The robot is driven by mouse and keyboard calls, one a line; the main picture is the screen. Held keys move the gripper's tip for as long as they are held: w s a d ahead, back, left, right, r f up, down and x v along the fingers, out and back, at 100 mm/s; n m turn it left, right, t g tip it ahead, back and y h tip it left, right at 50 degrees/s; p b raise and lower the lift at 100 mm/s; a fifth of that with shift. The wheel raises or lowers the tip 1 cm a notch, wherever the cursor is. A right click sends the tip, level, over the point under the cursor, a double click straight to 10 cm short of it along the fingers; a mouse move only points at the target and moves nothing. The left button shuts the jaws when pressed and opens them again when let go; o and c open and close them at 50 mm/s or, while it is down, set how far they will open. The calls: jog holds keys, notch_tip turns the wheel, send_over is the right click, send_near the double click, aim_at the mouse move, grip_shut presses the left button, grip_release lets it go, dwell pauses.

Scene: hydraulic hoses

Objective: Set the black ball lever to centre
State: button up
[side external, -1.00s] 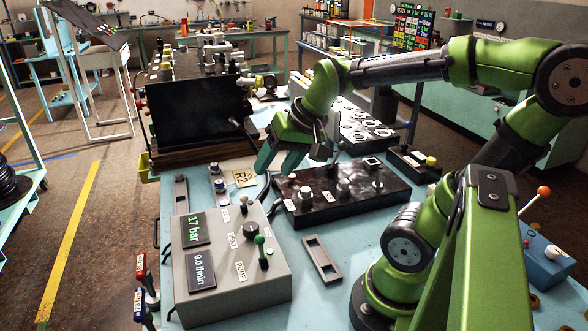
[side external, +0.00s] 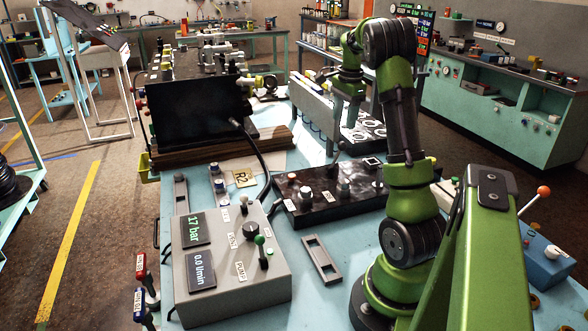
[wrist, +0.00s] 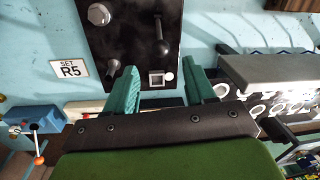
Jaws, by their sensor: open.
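The black ball lever (wrist: 162,47) shows in the wrist view on a black panel (wrist: 105,45), its stem running from the panel's upper part down to the ball. Its exact tilt is hard to judge from above. My gripper (wrist: 162,88) is open and empty, its teal fingers apart and pointing at the panel's near edge, just short of the ball. A white square frame (wrist: 157,79) on the panel lies between the fingertips. In the side view my gripper (side external: 346,140) hangs above the back of the black panel (side external: 310,205); my arm hides the panel's right end.
A grey pump box (side external: 230,265) with a green ball lever (side external: 260,241) stands in front. A blue box (side external: 545,262) with an orange ball lever (side external: 543,191) is at right. A rack of white rings (side external: 365,130) lies behind. A SET R5 tag (wrist: 70,69) is beside the panel.

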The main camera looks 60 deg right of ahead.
aim_at(340, 150)
jog(key=f, duration=0.9)
jog(key=w+f, duration=0.1)
jog(key=f, duration=0.4)
jog(key=shift+d+f, duration=0.1)
jog(key=shift+d, duration=0.2)
grip_shut()
